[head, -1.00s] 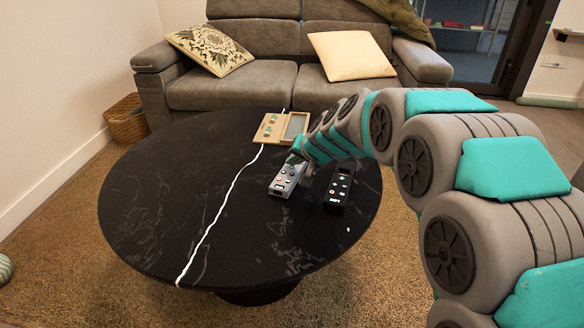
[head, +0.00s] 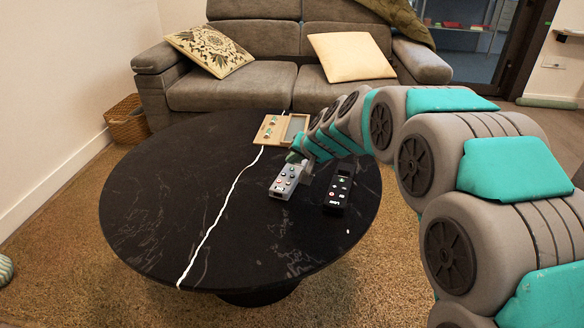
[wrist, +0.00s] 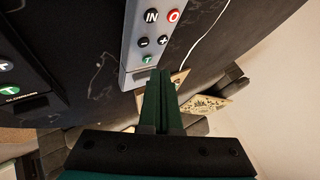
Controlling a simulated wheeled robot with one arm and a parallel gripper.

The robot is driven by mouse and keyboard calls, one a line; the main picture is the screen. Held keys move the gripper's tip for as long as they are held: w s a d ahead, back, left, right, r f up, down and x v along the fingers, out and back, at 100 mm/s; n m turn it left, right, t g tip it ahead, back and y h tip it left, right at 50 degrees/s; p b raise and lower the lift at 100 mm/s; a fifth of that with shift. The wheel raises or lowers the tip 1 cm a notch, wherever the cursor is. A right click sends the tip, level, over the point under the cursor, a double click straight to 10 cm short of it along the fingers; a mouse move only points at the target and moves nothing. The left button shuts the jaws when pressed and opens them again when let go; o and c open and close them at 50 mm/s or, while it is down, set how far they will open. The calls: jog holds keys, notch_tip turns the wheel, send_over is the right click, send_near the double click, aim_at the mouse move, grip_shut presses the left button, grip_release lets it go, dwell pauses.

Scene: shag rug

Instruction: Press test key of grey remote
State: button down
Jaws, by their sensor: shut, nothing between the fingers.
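The grey remote (head: 284,184) lies on the round black table, and its key face is largely visible. In the wrist view the grey remote (wrist: 138,22) shows keys marked IN, a red O, minus, plus and a green T key (wrist: 147,60) near its end. My gripper (wrist: 160,72) is shut and empty, with its fingertips right beside the green T key in that view. I cannot tell whether they touch it. In the head view my gripper (head: 295,157) is at the far end of the grey remote.
A black remote (head: 338,190) lies to the right of the grey one; it also shows at the left of the wrist view (wrist: 22,95). A wooden panel (head: 272,131) lies behind them. The table's left side is clear.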

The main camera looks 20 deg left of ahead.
aim_at(294, 172)
jog(key=shift+r, duration=0.1)
jog(key=shift+r+p, duration=1.55)
jog(key=shift+r, duration=0.9)
jog(key=s+d+g+h+p, duration=0.3)
jog(key=s+d+g, duration=0.1)
jog(key=s+d, duration=1.5)
jog(key=s+d+g+h+p, duration=0.3)
jog(key=s+d+h, duration=0.1)
jog(key=s+d, duration=1.5)
jog(key=s, duration=0.5)
jog(key=shift+m+g, duration=0.4)
jog(key=shift+w+f, duration=0.1)
jog(key=shift+f, duration=0.1)
